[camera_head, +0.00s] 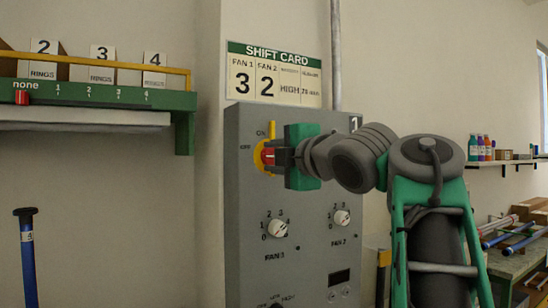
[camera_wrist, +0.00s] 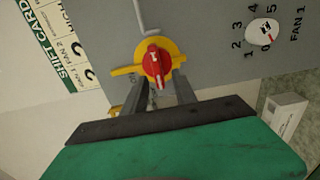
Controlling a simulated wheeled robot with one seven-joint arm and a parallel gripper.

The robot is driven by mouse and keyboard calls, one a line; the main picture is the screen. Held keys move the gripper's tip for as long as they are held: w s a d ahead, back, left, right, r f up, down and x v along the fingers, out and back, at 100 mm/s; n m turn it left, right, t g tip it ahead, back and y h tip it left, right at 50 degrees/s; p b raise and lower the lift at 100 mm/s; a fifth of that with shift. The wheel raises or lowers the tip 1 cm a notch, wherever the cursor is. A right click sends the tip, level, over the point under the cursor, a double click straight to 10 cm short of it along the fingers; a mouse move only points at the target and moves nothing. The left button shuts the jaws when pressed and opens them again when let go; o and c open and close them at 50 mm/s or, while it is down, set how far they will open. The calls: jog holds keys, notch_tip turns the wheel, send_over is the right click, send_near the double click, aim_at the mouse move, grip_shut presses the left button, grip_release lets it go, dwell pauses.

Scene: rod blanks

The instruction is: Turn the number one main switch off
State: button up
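The number one main switch is a red rotary handle (camera_head: 267,157) on a yellow plate, high on the grey panel (camera_head: 250,195) marked 1. ON is printed above it and OFF at its left. In the wrist view the red handle (camera_wrist: 156,65) stands upright in the picture, which is roughly level on the panel. Where its pointer aims is unclear. My gripper (camera_head: 284,157) faces the switch from the right. In the wrist view its fingers (camera_wrist: 160,90) are apart, one on each side of the handle's near end, with narrow gaps visible.
Below the switch are the FAN 1 knob (camera_head: 278,229) and FAN 2 knob (camera_head: 342,217). A shift card (camera_head: 274,77) hangs above the panel. A green shelf (camera_head: 90,99) is at left, and a workbench with rods (camera_head: 515,238) at right.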

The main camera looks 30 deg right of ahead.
jog(key=s, duration=0.8)
jog(key=shift+w+d, duration=0.1)
jog(key=shift+d, duration=0.05)
